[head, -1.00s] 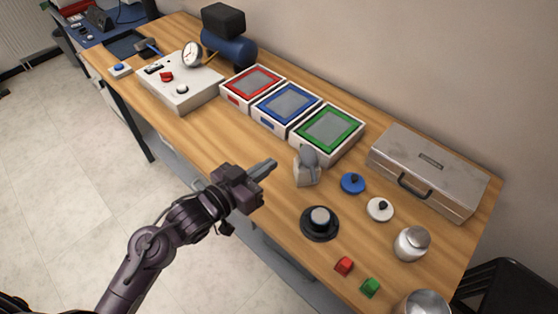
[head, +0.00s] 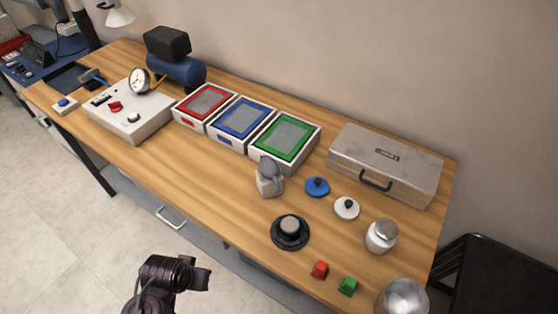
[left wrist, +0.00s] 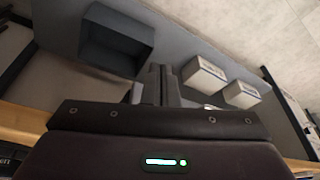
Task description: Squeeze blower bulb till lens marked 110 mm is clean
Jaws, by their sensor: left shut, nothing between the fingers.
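My left gripper (head: 200,278) is low in the head view, in front of the table's front edge and below its top. In the left wrist view its fingers (left wrist: 161,84) are together and empty. They point over a grey surface with a dark open box (left wrist: 116,38) and two white boxes (left wrist: 205,76) (left wrist: 241,94), whose labels are too small to read. On the table stands a grey rounded piece in a pale holder (head: 269,180); I cannot tell whether it is the blower bulb. No lens marking of 110 mm is legible. My right gripper is not in view.
Red, blue and green framed trays (head: 206,102) (head: 241,121) (head: 284,140) line the table's back. A metal case (head: 386,163), a black round base with a grey knob (head: 290,231), small lidded discs (head: 317,187) and jars (head: 381,236) stand right.

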